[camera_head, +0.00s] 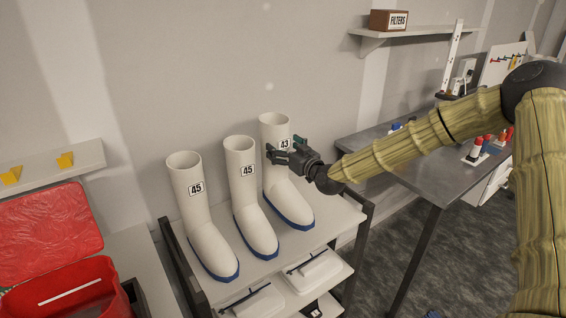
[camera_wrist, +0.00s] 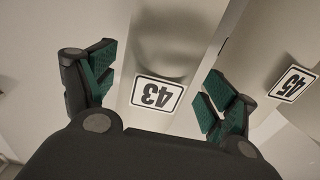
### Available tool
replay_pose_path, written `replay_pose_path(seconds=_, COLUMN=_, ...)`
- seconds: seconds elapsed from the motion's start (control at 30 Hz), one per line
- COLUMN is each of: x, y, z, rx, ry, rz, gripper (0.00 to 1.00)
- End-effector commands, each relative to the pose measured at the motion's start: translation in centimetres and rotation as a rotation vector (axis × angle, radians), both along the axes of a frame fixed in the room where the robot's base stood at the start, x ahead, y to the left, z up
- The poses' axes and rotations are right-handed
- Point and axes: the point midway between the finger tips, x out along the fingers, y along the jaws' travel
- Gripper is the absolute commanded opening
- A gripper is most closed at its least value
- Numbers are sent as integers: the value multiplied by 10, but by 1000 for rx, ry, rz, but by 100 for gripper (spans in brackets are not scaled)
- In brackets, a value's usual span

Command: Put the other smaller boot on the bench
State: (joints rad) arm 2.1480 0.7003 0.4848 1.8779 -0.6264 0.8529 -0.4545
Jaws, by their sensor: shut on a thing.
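The white boot with a blue sole marked 43 (camera_head: 280,185) is the rightmost of three boots on the white-topped rack with a dark frame (camera_head: 335,222). It is upright; I cannot tell whether its sole touches the top. My gripper (camera_head: 290,150) is at the upper shaft, shut on this boot near its label. In the wrist view the green-padded fingers (camera_wrist: 158,85) flank the boot marked 43 (camera_wrist: 165,55). Two boots marked 45, the middle one (camera_head: 243,190) and the left one (camera_head: 200,220), stand upright to its left. The middle one's label also shows in the wrist view.
A grey metal table (camera_head: 400,155) with small bottles stands to the right. A FILTERS box (camera_head: 389,20) sits on a wall shelf. An open red case (camera_head: 60,290) is at lower left. White trays (camera_head: 315,270) lie on the rack's lower shelf. The wall is close behind the boots.

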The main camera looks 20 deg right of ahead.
Motion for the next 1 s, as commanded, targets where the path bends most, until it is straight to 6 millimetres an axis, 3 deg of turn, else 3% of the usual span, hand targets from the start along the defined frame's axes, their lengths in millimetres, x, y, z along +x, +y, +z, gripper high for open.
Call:
replay_pose_path(seconds=0.33, x=1, y=0, z=-13, rx=1, ry=-3, rz=-1, gripper=14)
replay_pose_path(seconds=0.7, x=1, y=0, z=-45, rx=1, ry=-3, rz=0, gripper=14)
replay_pose_path(seconds=1.0, x=1, y=0, z=-48, rx=2, ry=-5, rz=0, gripper=14)
